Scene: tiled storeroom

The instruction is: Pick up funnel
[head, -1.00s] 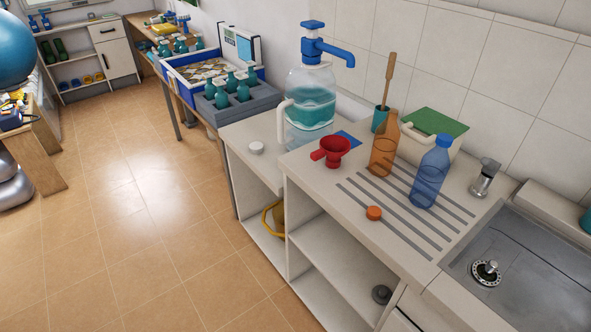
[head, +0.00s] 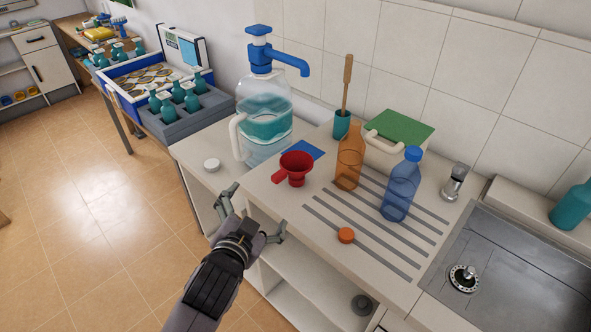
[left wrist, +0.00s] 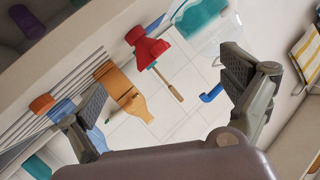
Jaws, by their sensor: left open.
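The red funnel (head: 295,167) stands on the counter (head: 262,192) near its front left, left of the orange bottle (head: 349,158). It also shows in the left wrist view (left wrist: 148,47), above the middle, between the fingers in the picture. My left gripper (head: 252,215) is open and empty in front of the counter edge, below and left of the funnel and apart from it. Its two spread fingers show in the left wrist view (left wrist: 165,97). My right gripper is in neither view.
A blue bottle (head: 401,187), an orange cap (head: 346,235) and a green-lidded box (head: 398,134) stand right of the funnel. A large water jug with blue pump (head: 264,118) stands behind it. The sink (head: 505,262) is at right. Open shelves lie under the counter.

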